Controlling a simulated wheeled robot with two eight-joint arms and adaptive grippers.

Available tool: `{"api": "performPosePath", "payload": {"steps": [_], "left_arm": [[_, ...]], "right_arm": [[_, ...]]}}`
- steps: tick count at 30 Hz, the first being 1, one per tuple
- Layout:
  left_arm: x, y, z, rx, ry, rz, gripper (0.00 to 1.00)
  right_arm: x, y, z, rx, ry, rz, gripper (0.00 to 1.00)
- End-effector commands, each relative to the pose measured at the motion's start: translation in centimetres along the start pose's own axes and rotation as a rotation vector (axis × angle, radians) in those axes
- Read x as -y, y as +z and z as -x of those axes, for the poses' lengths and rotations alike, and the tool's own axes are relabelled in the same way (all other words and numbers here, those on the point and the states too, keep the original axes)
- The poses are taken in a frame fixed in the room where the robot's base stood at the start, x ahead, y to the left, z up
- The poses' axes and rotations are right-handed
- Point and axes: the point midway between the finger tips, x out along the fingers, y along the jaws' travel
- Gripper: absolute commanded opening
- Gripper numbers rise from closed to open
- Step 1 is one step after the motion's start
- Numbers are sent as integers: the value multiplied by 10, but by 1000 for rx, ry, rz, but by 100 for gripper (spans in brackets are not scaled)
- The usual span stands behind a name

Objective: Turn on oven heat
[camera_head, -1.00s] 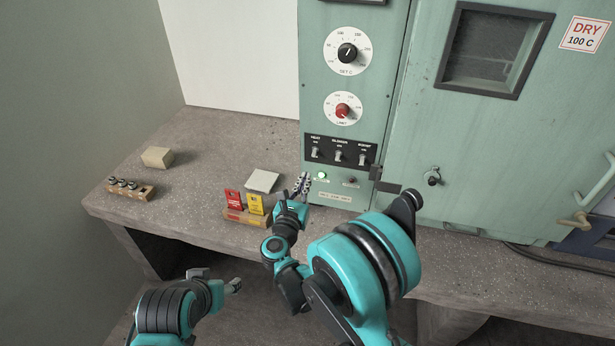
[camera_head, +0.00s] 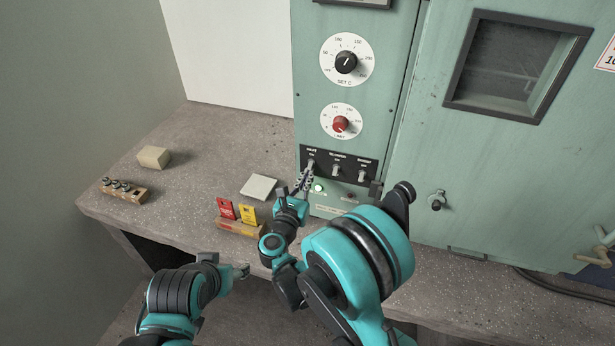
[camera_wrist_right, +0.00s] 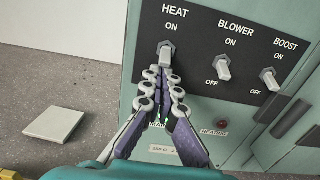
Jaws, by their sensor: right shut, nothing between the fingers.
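The green oven (camera_head: 375,110) has a black switch panel with three pale toggle levers. The heat switch (camera_head: 311,164) is the leftmost; it shows closer in the right wrist view (camera_wrist_right: 165,52), under the HEAT and ON labels. My right gripper (camera_head: 307,172) is shut and empty, its fingertips (camera_wrist_right: 163,76) right at the lower end of the heat lever. I cannot tell whether they touch it. The fingers hide the label below that lever. The red HEATING lamp (camera_wrist_right: 222,124) looks dark. My left gripper (camera_head: 241,271) is low at the bench's front edge; its fingers are unclear.
The blower switch (camera_wrist_right: 222,68) and boost switch (camera_wrist_right: 269,79) sit close to the right. A green lamp (camera_head: 319,188) glows below the panel.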

Motion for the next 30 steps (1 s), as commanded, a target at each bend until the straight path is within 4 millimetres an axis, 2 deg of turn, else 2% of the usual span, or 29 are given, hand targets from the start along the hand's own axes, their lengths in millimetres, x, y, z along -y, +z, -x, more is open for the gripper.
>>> {"api": "performPosePath", "payload": {"steps": [23,30], "left_arm": [[0,-15,20,0,0,0,55],[0,-27,38,0,0,0,55]], "right_arm": [[0,9,3,-141,0,1,0],[0,18,5,-254,-1,0,0]]}}
